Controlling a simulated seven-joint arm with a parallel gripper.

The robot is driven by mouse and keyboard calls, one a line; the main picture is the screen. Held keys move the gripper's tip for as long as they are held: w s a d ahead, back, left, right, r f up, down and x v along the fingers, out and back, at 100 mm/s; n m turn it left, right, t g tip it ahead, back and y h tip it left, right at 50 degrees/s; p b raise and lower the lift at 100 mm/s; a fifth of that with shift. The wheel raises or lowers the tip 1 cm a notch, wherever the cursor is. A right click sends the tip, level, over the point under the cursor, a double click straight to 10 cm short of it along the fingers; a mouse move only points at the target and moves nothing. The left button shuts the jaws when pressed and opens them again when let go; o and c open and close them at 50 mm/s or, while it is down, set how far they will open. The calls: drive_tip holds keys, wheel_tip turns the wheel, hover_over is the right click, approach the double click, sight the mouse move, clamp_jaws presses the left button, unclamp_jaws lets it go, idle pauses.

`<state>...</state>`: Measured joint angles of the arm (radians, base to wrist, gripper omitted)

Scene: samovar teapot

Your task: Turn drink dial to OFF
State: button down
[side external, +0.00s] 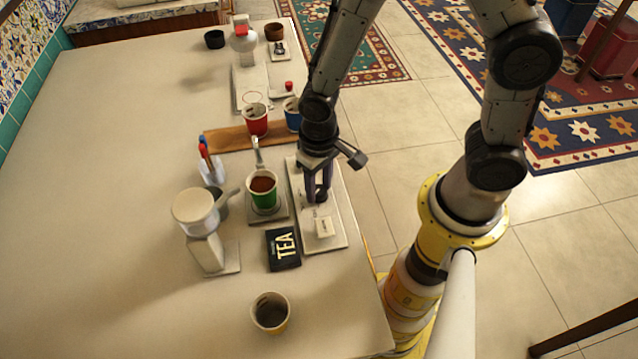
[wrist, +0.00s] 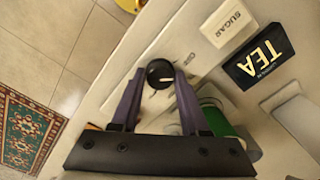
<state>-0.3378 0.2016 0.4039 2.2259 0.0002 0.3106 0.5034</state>
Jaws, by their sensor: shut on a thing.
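The drink dial (wrist: 160,73) is a round black knob with a pale mark, seen in the wrist view on a pale panel (side external: 335,228). An "OFF" label (wrist: 189,58) is printed on the panel just beside the knob. My gripper (wrist: 158,82) has its purple fingers on either side of the dial and is shut on it. In the side view my gripper (side external: 317,196) points down at the panel, and its fingers mostly hide the dial. I cannot tell exactly which way the dial's pointer faces.
A white sugar box (side external: 324,227) and a black tea box (side external: 283,249) are close by. Red (side external: 255,120) and blue (side external: 292,113) cups stand further back. The table's left side is clear.

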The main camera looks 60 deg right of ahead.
sight(319, 189)
drive_tip(key=n, duration=0.6)
drive_tip(key=shift+n, duration=0.3)
idle(0.4)
drive_tip(key=shift+c, duration=2.1)
unclamp_jaws()
wheel_tip(319, 189, up, 14)
